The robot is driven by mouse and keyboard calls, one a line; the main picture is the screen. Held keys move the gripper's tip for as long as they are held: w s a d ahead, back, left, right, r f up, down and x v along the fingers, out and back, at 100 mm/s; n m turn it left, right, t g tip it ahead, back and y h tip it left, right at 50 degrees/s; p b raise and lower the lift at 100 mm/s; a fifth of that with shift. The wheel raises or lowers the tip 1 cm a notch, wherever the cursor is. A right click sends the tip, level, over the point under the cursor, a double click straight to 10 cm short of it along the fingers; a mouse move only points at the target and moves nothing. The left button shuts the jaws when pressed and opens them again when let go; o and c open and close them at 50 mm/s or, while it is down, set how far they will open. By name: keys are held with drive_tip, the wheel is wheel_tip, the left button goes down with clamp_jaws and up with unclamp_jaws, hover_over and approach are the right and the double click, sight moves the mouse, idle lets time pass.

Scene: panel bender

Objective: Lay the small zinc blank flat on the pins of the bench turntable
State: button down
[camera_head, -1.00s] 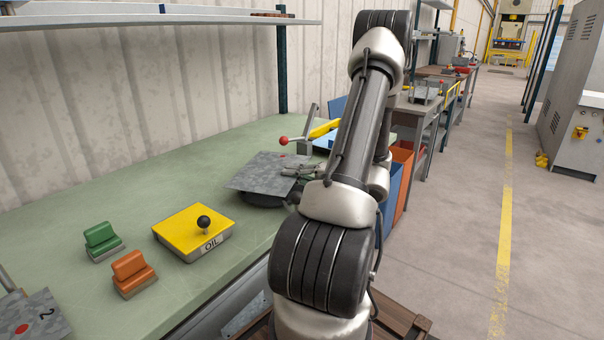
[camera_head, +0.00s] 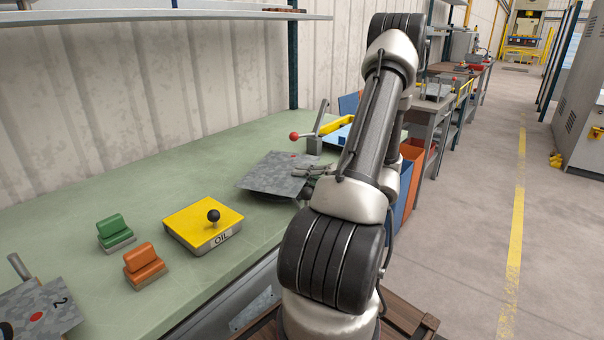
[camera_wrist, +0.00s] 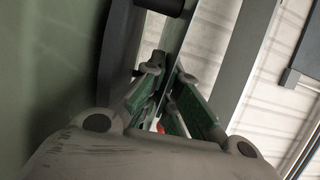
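The small zinc blank (camera_head: 270,172) is a mottled grey square sheet with a red dot near its far edge. It looks about level over the bench turntable (camera_head: 268,196), whose dark rim shows beneath its near side. The pins are hidden under the blank, so I cannot tell whether it rests on each. My gripper (camera_head: 303,171) is at the blank's right edge. In the wrist view, my gripper's green-padded fingers (camera_wrist: 168,72) stand apart, one on each side of a thin edge-on sheet, with visible gaps. They look open around the edge.
A yellow OIL box (camera_head: 200,226) with a black knob sits left on the green bench (camera_head: 170,170). Green (camera_head: 115,232) and orange (camera_head: 144,262) blocks stand beside it. A red-balled lever (camera_head: 294,136) is just behind the blank. Another plate marked 2 (camera_head: 50,305) lies front left.

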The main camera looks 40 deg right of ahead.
drive_tip(key=c, duration=2.2)
unclamp_jaws()
drive_tip(key=shift+f, duration=0.1)
drive_tip(key=o, duration=0.6)
drive_tip(key=shift+o, duration=0.2)
drive_tip(key=v, duration=1.2)
